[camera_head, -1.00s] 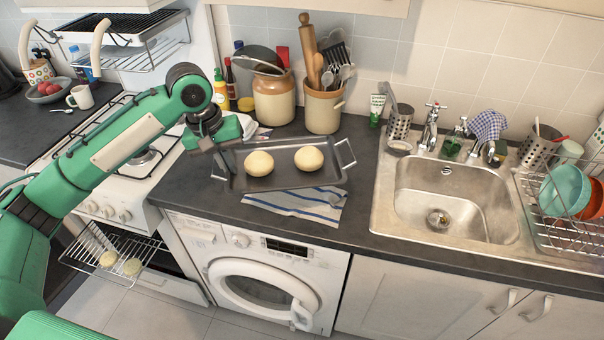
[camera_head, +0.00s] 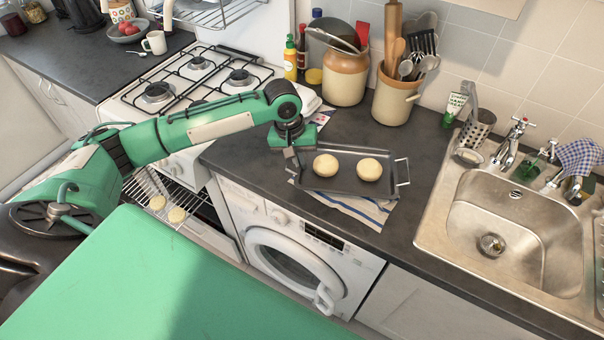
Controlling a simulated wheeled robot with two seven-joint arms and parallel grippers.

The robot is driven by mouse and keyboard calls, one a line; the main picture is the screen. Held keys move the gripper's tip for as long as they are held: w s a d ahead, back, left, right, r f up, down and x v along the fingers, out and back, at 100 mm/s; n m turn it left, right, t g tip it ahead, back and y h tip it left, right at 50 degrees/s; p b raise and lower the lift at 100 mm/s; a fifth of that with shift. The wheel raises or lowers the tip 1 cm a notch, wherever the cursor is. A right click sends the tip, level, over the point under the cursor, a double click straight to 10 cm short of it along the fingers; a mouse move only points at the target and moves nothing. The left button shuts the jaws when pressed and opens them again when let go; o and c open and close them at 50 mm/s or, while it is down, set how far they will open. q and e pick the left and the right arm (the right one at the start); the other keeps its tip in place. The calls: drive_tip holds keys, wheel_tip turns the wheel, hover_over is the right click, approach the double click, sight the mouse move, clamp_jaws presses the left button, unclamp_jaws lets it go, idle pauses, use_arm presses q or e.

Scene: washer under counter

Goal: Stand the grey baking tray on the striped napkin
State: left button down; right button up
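The grey baking tray (camera_head: 343,184) carries two pale round buns and looks level. My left gripper (camera_head: 291,160) is shut on its left end; the fingertips are partly hidden by the gripper body. The striped napkin (camera_head: 378,214), white with blue stripes, lies on the counter under the tray. Its front and right parts show past the tray's front edge, and the rest is hidden. The tray is over the napkin and very low; I cannot tell whether it touches all round. My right gripper is not in view.
The hob (camera_head: 200,85) is to the left, the sink (camera_head: 510,215) to the right. The washer (camera_head: 290,250) is below. Dark counter (camera_head: 425,150) is clear right of the tray.

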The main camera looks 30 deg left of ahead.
use_arm(q)
drive_tip(key=shift+f+p, duration=0.55)
drive_tip(key=shift+f, duration=2.95)
drive_tip(key=shift+f, duration=0.1)
drive_tip(key=shift+f, duration=0.1)
drive_tip(key=c, duration=1.7)
unclamp_jaws()
drive_tip(key=shift+s+f, duration=0.15)
drive_tip(key=shift+s, duration=0.05)
drive_tip(key=shift+s+a+r+b, duration=0.1)
drive_tip(key=shift+a+r+b, duration=0.35)
drive_tip(key=shift+r, duration=1.65)
drive_tip(key=shift+s+a+r+b, duration=0.1)
drive_tip(key=shift+a+r+b, duration=0.35)
drive_tip(key=shift+r, duration=1.6)
drive_tip(key=shift+s+a+r+b, duration=0.15)
drive_tip(key=shift+r+b, duration=0.45)
drive_tip(key=shift+r, duration=1.5)
drive_tip(key=shift+w, duration=0.1)
